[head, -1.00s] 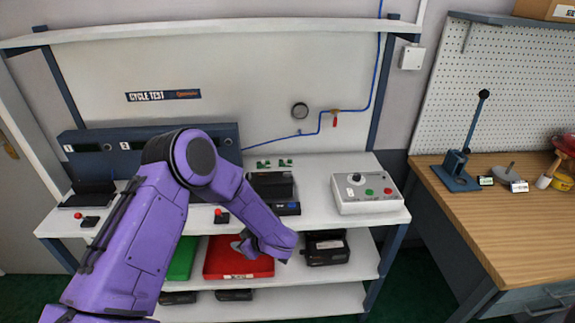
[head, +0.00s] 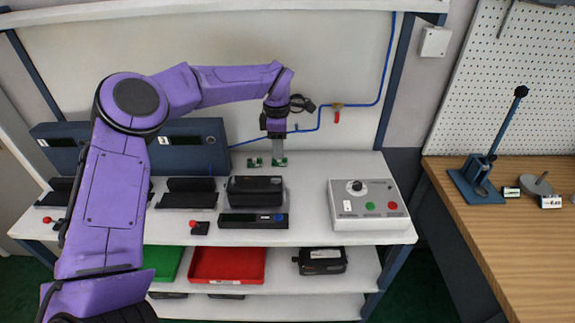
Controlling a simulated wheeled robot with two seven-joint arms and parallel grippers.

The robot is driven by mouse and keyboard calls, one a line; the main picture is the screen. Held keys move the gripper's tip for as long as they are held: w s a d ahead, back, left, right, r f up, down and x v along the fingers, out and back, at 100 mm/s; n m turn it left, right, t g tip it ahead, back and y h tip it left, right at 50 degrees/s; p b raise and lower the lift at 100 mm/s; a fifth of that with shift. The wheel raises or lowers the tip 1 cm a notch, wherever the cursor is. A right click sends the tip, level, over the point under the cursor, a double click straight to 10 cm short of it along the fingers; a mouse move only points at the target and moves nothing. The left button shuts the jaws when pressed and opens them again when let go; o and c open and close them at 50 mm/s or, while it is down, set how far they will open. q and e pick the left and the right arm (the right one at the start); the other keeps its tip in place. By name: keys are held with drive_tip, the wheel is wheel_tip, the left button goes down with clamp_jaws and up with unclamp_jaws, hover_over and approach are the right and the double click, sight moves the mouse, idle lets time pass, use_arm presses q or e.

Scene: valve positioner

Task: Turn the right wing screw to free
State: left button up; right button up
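Two small green pieces stand on the white bench behind the black device (head: 256,190), a left one (head: 255,162) and a right one (head: 280,162). They are too small for me to make out a wing screw or its position. My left gripper (head: 278,157) points down at the right green piece, its pale fingers at or just above it. The fingers partly cover that piece, and I cannot tell whether they touch it or whether they are open or shut. My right gripper is not in view.
A grey control box (head: 367,205) with a knob and coloured buttons stands to the right. A blue air line with a red-handled valve (head: 337,117) runs along the back panel. A red tray (head: 228,265) sits on the shelf below. A wooden bench (head: 500,235) is at the far right.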

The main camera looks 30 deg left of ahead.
sight(275, 180)
use_arm(q)
drive_tip(key=s+f+p, duration=0.1)
drive_tip(key=f, duration=0.1)
drive_tip(key=s+f, duration=0.1)
drive_tip(key=f, duration=0.1)
drive_tip(key=s+f+p, duration=0.1)
drive_tip(key=f, duration=0.1)
drive_tip(key=shift+s+a+f+p, duration=0.15)
drive_tip(key=shift+s+p, duration=0.15)
drive_tip(key=shift+p, duration=0.05)
drive_tip(key=w+f, duration=0.1)
drive_tip(key=f, duration=0.1)
drive_tip(key=w+f, duration=0.1)
drive_tip(key=shift+w+f, duration=0.15)
drive_tip(key=shift+f, duration=0.2)
drive_tip(key=shift+s+r, duration=0.2)
drive_tip(key=shift+s, duration=0.05)
drive_tip(key=shift+s+r, duration=0.1)
drive_tip(key=shift+s, duration=0.1)
drive_tip(key=c, duration=0.4)
clamp_jaws()
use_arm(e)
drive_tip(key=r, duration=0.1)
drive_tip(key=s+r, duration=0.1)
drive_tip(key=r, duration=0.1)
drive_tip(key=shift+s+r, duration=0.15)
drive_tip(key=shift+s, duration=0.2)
